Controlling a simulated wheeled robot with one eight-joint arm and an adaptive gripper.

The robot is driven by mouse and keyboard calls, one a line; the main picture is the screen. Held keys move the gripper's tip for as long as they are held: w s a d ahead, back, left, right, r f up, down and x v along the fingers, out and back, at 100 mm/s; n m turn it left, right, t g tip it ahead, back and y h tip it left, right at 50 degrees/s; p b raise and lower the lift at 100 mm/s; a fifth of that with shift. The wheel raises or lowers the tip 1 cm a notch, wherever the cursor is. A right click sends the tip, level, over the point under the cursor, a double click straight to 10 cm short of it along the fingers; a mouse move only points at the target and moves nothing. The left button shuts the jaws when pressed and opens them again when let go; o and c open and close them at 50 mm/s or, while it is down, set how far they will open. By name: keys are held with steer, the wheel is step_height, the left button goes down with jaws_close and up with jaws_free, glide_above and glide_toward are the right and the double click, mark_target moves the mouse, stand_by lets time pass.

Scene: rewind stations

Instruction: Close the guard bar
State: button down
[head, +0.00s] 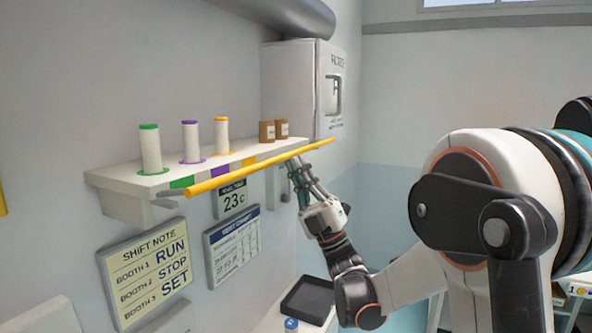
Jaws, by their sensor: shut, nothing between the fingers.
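The guard bar (235,172) is a long yellow bar. It runs along the front of a white wall shelf (128,178), from the shelf's left end to past its right end. A gap shows between its left end and the shelf front, where a grey bracket (166,204) sticks out. My gripper (296,162) is shut and empty, at the right part of the bar, with its fingertips close under or behind it. I cannot tell whether they touch it. The fingertips are partly hidden by the bar.
White spools with green (150,150), purple (191,143) and orange (221,136) ends stand on the shelf, with two brown rolls (267,131) to the right. A white cabinet (290,85) is behind. Wall signs (148,270) hang below. A dark tray (307,300) lies lower down.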

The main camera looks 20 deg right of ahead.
mark_target(293, 152)
step_height(293, 152, up, 4)
steer(key=g+h+p, duration=0.1)
steer(key=p, duration=0.1)
steer(key=g+h+p, duration=0.1)
steer(key=p, duration=0.1)
steer(key=shift+d+f+g+h, duration=0.1)
steer(key=shift+f+g+h, duration=0.15)
steer(key=shift+g+h, duration=0.15)
steer(key=r+g+h+p, duration=0.1)
steer(key=p, duration=0.1)
steer(key=r+g+h+p, duration=0.1)
steer(key=p, duration=0.2)
steer(key=w+a+r+g+h+p, duration=0.1)
steer(key=p, duration=0.1)
steer(key=shift+a+r+g+h+p, duration=0.1)
steer(key=shift+r+g+h+p, duration=0.25)
steer(key=shift+r+g+h, duration=0.05)
steer(key=w+a+g+h+p, duration=0.1)
steer(key=p, duration=0.1)
steer(key=w+a+r+g+h+p, duration=0.1)
steer(key=p, duration=0.1)
steer(key=shift+a+r+g+h+p, duration=0.1)
steer(key=shift+r+g+h+p, duration=0.2)
steer(key=shift+g+h, duration=0.1)
steer(key=shift+w, duration=0.1)
